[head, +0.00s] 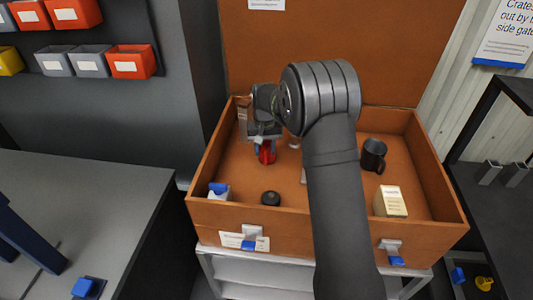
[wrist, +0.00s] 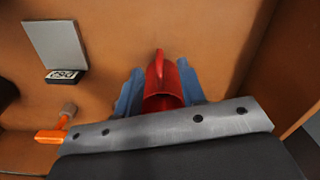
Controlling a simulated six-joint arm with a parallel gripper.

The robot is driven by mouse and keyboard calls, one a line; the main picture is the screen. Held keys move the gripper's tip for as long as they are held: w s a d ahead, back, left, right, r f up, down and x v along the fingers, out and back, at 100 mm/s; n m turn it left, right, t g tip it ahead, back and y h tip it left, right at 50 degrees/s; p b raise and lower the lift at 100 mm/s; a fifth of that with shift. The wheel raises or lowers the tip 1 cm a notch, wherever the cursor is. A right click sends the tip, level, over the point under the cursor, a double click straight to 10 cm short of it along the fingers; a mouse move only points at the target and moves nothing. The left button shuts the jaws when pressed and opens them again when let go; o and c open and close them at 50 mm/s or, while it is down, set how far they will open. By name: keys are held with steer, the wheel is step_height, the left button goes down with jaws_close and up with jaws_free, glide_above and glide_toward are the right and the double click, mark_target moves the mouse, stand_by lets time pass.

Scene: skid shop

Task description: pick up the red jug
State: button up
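The red jug (head: 266,153) is inside the open brown crate (head: 205,187), toward its back left. My gripper (head: 264,138) is right over it and hides part of it. In the wrist view, the red jug (wrist: 163,85) is between the two blue fingers of my gripper (wrist: 161,90), one on each side. The right finger looks to be against the jug, and the left one is very close to it. I cannot tell whether the fingers press on it. The gripper's grey plate hides the near part of the jug.
The crate also holds a dark mug (head: 373,155), a cream carton (head: 391,202), a black round object (head: 270,198) and a blue-topped white item (head: 218,191). A grey rectangular thing (wrist: 54,45) and an orange-handled tool (wrist: 50,136) are left of the jug. Crate walls surround my gripper.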

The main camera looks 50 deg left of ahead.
mark_target(265, 155)
step_height(265, 155, down, 5)
steer(key=shift+w, duration=0.15)
jaws_close()
